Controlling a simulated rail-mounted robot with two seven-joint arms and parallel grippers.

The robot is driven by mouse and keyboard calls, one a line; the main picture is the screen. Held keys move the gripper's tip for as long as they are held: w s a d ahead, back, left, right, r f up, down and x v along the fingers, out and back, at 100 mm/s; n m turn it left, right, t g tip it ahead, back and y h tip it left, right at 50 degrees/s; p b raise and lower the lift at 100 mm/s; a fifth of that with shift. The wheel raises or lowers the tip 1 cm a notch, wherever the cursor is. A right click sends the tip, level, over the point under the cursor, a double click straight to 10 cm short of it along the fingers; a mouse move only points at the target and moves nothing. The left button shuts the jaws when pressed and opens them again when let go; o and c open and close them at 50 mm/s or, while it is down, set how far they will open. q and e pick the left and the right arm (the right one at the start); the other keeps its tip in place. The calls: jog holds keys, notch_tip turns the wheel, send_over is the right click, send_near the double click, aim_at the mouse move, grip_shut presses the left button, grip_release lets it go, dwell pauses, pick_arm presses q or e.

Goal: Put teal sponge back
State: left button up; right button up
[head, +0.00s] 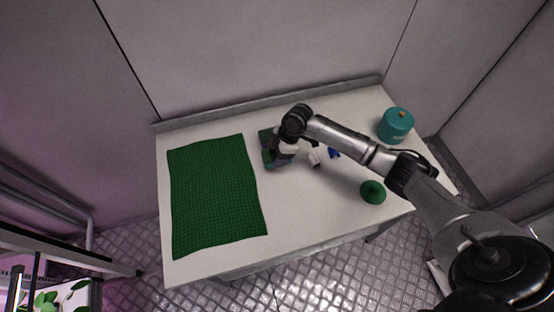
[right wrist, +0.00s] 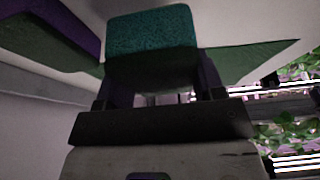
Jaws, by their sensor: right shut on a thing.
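The teal sponge (right wrist: 152,27) fills the upper middle of the right wrist view, with a darker underside. My right gripper (head: 271,160) is shut on it, one finger on each side. In the head view, only a small teal edge of it shows by the gripper, just right of the green mat (head: 212,195); the wrist covers the rest. I cannot tell whether the sponge touches the table. A green and purple block (right wrist: 45,28) is beside it at the upper left of the wrist view. My left gripper is not in view.
On the white table (head: 310,205) are a small white piece (head: 313,159), a blue item (head: 333,153), a green round object (head: 373,191) and a teal pot (head: 396,128). The table's front middle is clear. A raised ledge runs along the back wall.

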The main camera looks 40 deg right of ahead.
jog(key=shift+f, duration=1.95)
jog(key=shift+b, duration=0.3)
jog(key=o, duration=0.8)
jog(key=shift+f, duration=0.1)
jog(key=shift+o, duration=0.2)
